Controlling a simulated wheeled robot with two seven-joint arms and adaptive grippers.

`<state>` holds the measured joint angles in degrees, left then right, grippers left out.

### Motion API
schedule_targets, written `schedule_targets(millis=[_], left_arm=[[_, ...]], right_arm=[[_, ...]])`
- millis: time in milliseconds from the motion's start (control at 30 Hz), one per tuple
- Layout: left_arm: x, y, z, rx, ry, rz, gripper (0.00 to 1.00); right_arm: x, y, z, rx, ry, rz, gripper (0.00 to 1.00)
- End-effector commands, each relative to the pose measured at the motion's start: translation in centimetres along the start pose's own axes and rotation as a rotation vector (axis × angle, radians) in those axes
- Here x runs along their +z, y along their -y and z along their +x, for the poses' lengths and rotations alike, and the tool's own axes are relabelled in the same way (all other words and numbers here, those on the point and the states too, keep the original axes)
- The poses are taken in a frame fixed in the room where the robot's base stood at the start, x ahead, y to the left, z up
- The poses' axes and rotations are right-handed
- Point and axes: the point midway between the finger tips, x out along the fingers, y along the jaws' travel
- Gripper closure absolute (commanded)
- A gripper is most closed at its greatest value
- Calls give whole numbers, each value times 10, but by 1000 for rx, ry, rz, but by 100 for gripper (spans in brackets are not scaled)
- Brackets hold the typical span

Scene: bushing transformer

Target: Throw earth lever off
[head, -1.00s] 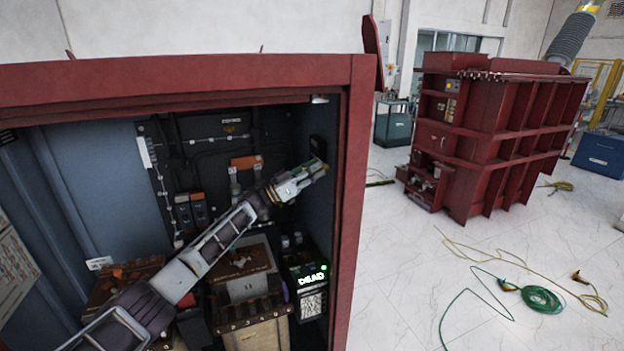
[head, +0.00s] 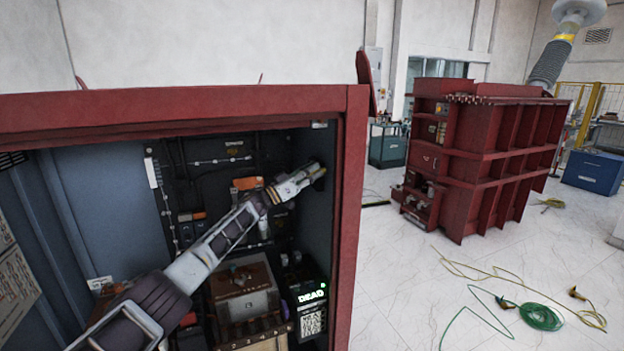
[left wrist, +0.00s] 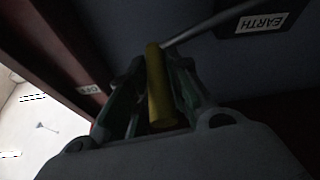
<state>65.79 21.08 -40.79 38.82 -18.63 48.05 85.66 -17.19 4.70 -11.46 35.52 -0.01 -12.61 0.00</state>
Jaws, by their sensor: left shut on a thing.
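The earth lever shows in the left wrist view as a yellow grip (left wrist: 157,85) on a grey rod (left wrist: 200,28) that runs off to the upper right. A dark plate lettered EARTH (left wrist: 262,22) appears upside down beside the rod. A small OFF label (left wrist: 89,89) is on the left, close to the fingers. My left gripper (head: 316,171) is at the inner right wall of the red cabinet (head: 352,210); its fingers (left wrist: 150,90) are shut around the yellow grip. In the head view the gripper hides most of the lever. My right gripper is not in view.
Inside the cabinet, below my left arm, are a box reading DEAD (head: 311,298) and a brown-topped unit (head: 240,283). The cabinet's right post is close to my gripper. Outside, a red transformer tank (head: 485,160) and a green cable coil (head: 540,317) are on the pale floor.

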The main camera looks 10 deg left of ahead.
Motion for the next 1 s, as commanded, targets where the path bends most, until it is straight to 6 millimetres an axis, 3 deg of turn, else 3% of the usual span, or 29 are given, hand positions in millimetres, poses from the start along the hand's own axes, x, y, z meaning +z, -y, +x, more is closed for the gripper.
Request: schedule_targets(millis=[100,400,1000], left_arm=[[-14,2,6,0,-6,3,100],[-29,8,11,-2,-4,1,100],[-32,12,12,-5,-1,1,100]], right_arm=[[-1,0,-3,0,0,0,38],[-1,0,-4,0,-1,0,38],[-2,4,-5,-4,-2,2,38]])
